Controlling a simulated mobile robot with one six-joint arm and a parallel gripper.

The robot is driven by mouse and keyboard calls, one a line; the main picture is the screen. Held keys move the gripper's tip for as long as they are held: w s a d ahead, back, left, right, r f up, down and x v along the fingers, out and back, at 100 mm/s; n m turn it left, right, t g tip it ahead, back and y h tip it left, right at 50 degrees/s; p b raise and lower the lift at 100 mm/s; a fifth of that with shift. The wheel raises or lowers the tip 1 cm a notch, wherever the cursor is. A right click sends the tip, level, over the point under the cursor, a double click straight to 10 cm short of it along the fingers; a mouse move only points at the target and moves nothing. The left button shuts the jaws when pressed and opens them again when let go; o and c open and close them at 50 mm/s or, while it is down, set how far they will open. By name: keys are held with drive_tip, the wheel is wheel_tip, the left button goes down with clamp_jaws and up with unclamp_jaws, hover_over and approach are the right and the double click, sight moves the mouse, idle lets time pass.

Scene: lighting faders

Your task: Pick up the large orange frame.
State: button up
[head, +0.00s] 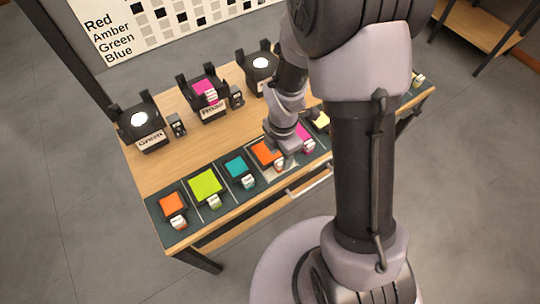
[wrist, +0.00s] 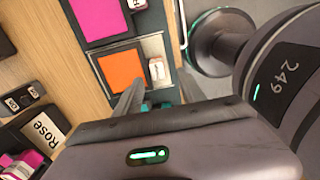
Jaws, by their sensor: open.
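The large orange frame (head: 263,154) lies in the row on the dark strip, on a pale patch, partly covered by my arm in the head view. In the wrist view, the orange frame (wrist: 121,69) has a dark rim and a white-and-red tab (wrist: 156,69) at one side. My gripper (wrist: 158,92) is open, with its fingers near the tab end of the frame. Nothing shows between them as held, and I cannot tell whether they touch the frame. In the head view my gripper (head: 280,148) is over the same spot, its fingers mostly hidden.
A smaller orange frame (head: 171,204), a lime frame (head: 205,185) and a teal frame (head: 237,167) lie to the left. A magenta frame (head: 304,138) is close on the right. Behind stand black holders, including Green (head: 150,141) and Rose (head: 211,108). Bare wood (head: 155,178) lies between.

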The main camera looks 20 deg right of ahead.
sight(281, 161)
drive_tip(key=f+b, duration=0.2)
drive_tip(key=f, duration=0.1)
drive_tip(key=f+b, duration=0.1)
drive_tip(key=f, duration=0.1)
drive_tip(key=shift+w+d, duration=0.2)
drive_tip(key=shift+w, duration=0.05)
drive_tip(key=shift+r, duration=0.15)
clamp_jaws()
wheel_tip(281, 161, up, 22)
drive_tip(key=p, duration=1.6)
drive_tip(key=shift+r+p, duration=0.15)
drive_tip(key=shift+p, duration=0.25)
